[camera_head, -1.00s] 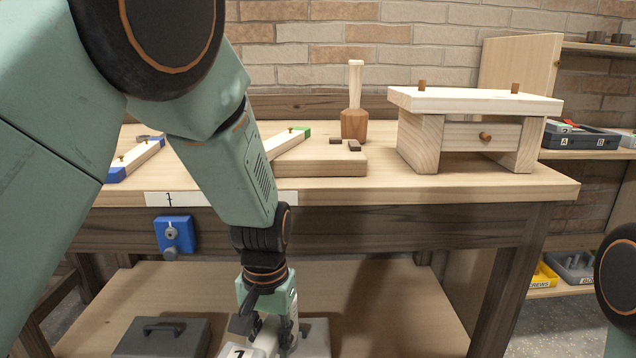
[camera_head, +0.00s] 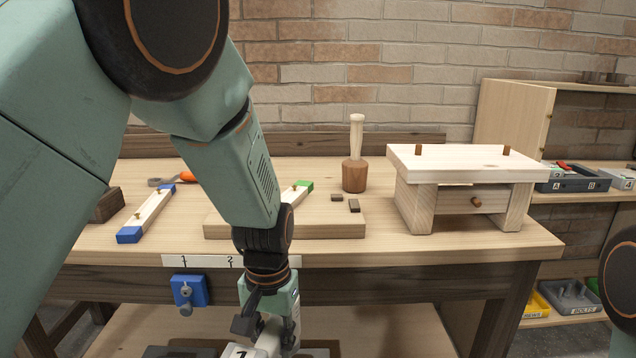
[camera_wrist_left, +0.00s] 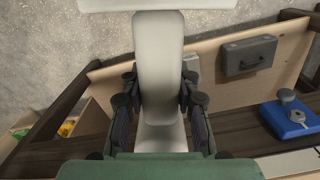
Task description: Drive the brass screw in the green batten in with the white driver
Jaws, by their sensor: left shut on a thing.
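My left gripper (camera_head: 268,330) hangs in front of the bench, below the level of its top, shut on a white tool, the white driver (camera_wrist_left: 160,60). The driver's pale body fills the space between the fingers in the left wrist view; its tip is not clear. The green batten (camera_head: 287,196), pale wood with a green end, lies on a wooden board on the bench, beyond my left arm. My arm hides its near part. A small brass screw (camera_head: 295,187) shows near the green end, apart from the driver. My right gripper is out of view.
A blue-ended batten (camera_head: 147,212) lies left on the bench. A mallet (camera_head: 355,170) and a small wooden stand with a drawer (camera_head: 470,160) are to the right. A blue fitting (camera_head: 189,290) is on the bench's front edge. The bench top's front right is clear.

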